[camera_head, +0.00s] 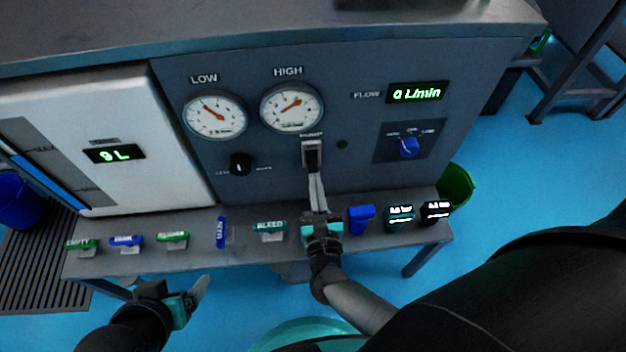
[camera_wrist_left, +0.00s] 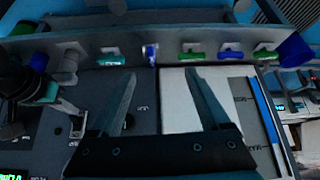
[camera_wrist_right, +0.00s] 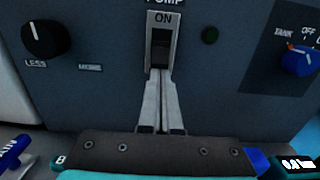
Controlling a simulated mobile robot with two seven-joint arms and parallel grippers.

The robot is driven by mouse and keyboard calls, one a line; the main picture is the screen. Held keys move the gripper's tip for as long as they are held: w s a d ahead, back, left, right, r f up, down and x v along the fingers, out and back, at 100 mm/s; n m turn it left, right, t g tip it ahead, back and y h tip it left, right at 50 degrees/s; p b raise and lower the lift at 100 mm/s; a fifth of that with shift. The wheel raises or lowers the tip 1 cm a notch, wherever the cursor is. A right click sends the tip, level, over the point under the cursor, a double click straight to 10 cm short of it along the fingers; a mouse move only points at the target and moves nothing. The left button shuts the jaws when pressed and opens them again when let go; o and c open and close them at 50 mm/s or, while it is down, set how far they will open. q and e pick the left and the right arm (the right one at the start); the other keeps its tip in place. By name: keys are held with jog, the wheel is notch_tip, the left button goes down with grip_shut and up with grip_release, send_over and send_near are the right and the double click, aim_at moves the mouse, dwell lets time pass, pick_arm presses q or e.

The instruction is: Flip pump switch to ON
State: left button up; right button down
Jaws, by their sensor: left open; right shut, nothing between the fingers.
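The pump switch (camera_head: 311,153) is a dark rocker in a light frame on the grey panel, under a PUMP label. In the right wrist view the switch (camera_wrist_right: 161,42) has ON printed at its top; I cannot tell which way the rocker is set. My right gripper (camera_head: 315,177) is shut and empty. Its fingertips (camera_wrist_right: 158,76) are at the lower edge of the switch frame; I cannot tell whether they touch it. My left gripper (camera_head: 199,286) is open and empty, low in front of the bench, away from the switch.
LOW (camera_head: 214,116) and HIGH (camera_head: 291,108) gauges sit above. The flow display (camera_head: 417,92) reads 0 L/min. A dark green indicator (camera_wrist_right: 210,35) and a blue knob (camera_head: 408,147) are right of the switch. Several coloured valve handles line the shelf (camera_head: 190,243) below.

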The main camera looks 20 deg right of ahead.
pick_arm(q)
jog(key=shift+s+a+f+g+y+p, duration=0.2)
jog(key=shift+s+a+g+p, duration=0.15)
jog(key=shift+a, duration=0.2)
jog(key=shift+s+a+f+g+y+p, duration=0.1)
jog(key=shift+s+a+f+g+p, duration=0.15)
jog(key=shift+a, duration=0.25)
pick_arm(e)
jog(key=shift+r, duration=0.15)
pick_arm(q)
jog(key=shift+s+a+f, duration=0.1)
pick_arm(e)
jog(key=shift+s, duration=0.1)
